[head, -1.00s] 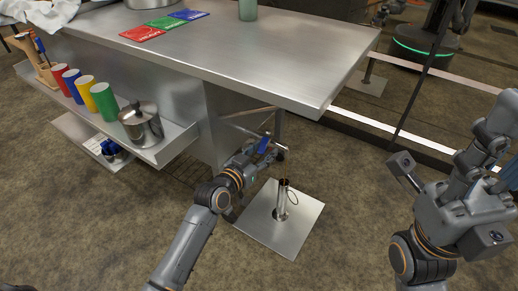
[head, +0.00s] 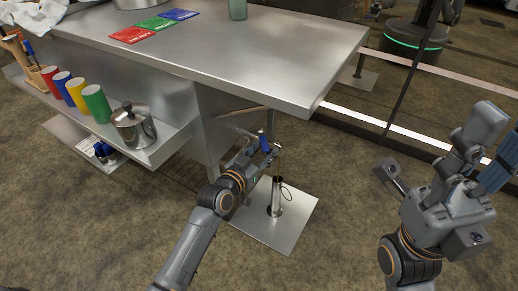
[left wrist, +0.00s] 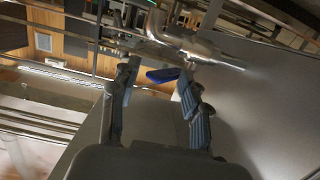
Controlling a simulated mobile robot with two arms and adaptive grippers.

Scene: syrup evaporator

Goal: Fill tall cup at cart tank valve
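A slim upright metal cylinder (head: 276,194) with a thin ring at its side stands on a square metal plate (head: 262,232); it looks like the tall cup, but I cannot be sure. Just above it is the valve with a blue handle (head: 263,142), near the cart's underside. The handle also shows in the left wrist view (left wrist: 162,75), by a shiny metal pipe (left wrist: 180,40). My left gripper (head: 256,152) is at the valve. Its fingers (left wrist: 160,92) are apart, with the handle beyond them. My right gripper (head: 496,172) is raised at the right, its finger opening unclear.
The steel cart top (head: 270,50) overhangs the valve. A side shelf (head: 150,148) carries red, blue, yellow and green cups (head: 96,103) and a lidded metal pot (head: 133,126). A green glass (head: 238,9) stands on top.

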